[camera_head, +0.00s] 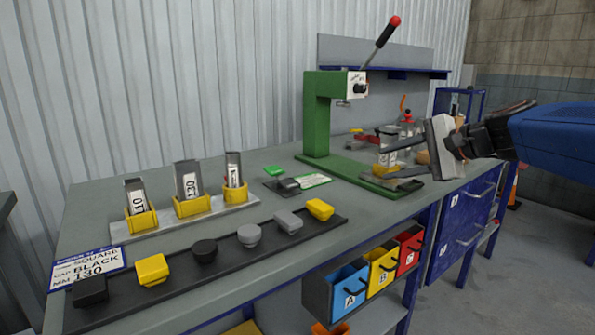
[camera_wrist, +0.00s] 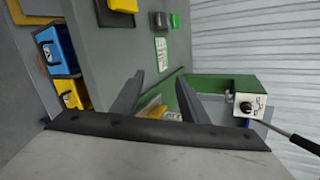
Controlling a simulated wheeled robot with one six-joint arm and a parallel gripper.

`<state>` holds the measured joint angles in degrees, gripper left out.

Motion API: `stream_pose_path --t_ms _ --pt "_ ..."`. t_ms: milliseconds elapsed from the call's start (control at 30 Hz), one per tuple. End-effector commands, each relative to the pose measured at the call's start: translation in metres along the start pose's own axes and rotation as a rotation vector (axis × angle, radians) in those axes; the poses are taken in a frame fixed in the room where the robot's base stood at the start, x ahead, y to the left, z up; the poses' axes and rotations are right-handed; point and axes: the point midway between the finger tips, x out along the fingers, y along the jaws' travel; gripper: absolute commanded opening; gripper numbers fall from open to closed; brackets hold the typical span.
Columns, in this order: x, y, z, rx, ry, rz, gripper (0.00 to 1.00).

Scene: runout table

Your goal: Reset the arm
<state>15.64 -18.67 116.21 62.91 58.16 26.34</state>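My gripper (camera_head: 388,166) is at the right in the head view, over the bench beside the green press (camera_head: 318,115). Its two dark fingers are spread apart, and the wrist view (camera_wrist: 158,80) also shows a wide gap between them. A small yellow and white item (camera_wrist: 155,112) shows through that gap, lower down. I see nothing clamped between the fingers. My blue arm comes in from the right edge. My gripper partly hides the press base and the items behind it.
The grey bench (camera_head: 95,205) carries three yellow holders with metal pieces and a dark strip (camera_head: 180,290) with several caps. Blue, yellow and red bins (camera_head: 350,288) hang under the front edge. The press lever (camera_head: 380,42) sticks up.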

Motion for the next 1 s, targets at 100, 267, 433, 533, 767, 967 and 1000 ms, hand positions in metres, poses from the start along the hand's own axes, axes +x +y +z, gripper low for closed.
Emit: stream_pose_path --t_ms 100,267,433,533,767,967,1000 --pt "-0.005 0.069 0.027 -0.187 0.026 0.147 0.40" --pt "-0.021 0.160 0.047 -0.451 0.049 0.345 0.40" --pt "-0.047 0.251 0.053 -0.742 0.055 0.552 0.40" --pt "-0.065 0.297 0.050 -0.908 0.053 0.665 0.40" --pt "-0.094 0.361 0.037 -1.174 0.040 0.842 0.40" --pt "-0.101 0.374 0.033 -1.235 0.036 0.884 0.40" --pt "-0.101 0.374 0.033 -1.235 0.035 0.885 0.40"
